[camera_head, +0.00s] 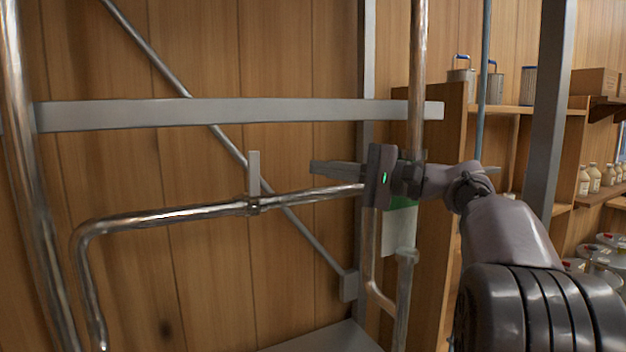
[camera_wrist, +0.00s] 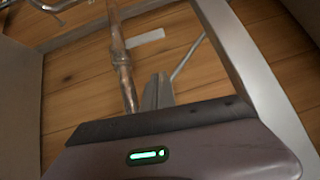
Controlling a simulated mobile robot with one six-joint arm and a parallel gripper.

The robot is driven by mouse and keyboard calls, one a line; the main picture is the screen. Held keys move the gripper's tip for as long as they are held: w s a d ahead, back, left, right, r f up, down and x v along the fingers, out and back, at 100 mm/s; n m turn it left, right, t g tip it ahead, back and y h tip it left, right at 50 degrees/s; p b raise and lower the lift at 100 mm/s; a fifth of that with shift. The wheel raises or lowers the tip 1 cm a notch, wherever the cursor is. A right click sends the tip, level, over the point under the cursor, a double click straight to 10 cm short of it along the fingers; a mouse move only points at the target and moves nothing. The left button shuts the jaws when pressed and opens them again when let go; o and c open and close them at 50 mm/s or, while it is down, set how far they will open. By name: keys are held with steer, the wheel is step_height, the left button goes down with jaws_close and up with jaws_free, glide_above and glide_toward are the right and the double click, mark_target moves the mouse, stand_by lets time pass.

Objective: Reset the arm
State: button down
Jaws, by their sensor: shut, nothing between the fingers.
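My gripper (camera_head: 322,167) is shut and empty. In the head view it points left, in front of the wood-plank wall and just above a bent metal pipe (camera_head: 180,215). In the wrist view my gripper's fingertips (camera_wrist: 158,84) are together, beside a metal pipe (camera_wrist: 122,65) that runs up the picture. I cannot tell whether the fingers touch the pipe. My arm comes in from the lower right of the head view and hides part of the upright pipe behind it.
A grey horizontal bar (camera_head: 220,113) crosses above my gripper. An upright copper-coloured pipe (camera_head: 418,70) stands behind my wrist. A grey post (camera_head: 548,120) is at right. Wooden shelves (camera_head: 540,110) hold cans, boxes and bottles (camera_head: 595,178). Open wall space lies left of my gripper.

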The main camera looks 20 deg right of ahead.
steer(key=s+a+v, duration=0.1)
steer(key=v, duration=0.5)
steer(key=s+a+f+n+g+h+b, duration=0.1)
steer(key=s+a+f+g+h, duration=0.25)
steer(key=a+f, duration=0.6)
steer(key=s+a+f+g+h+b, duration=0.1)
steer(key=s+a+f+g+h, duration=0.2)
steer(key=a+f, duration=0.7)
steer(key=s+a+f+n+h+b, duration=0.1)
steer(key=s+a+f+n+h, duration=0.1)
steer(key=s+f, duration=0.6)
steer(key=s+a+f+n+h+b, duration=0.1)
steer(key=s+a+f+n+h, duration=0.1)
steer(key=s+f, duration=0.6)
steer(key=shift+s+a+g+h, duration=0.35)
steer(key=shift+s+a+h, duration=0.25)
steer(key=shift+s, duration=0.3)
steer(key=shift+d+f, duration=0.1)
steer(key=shift+f, duration=0.05)
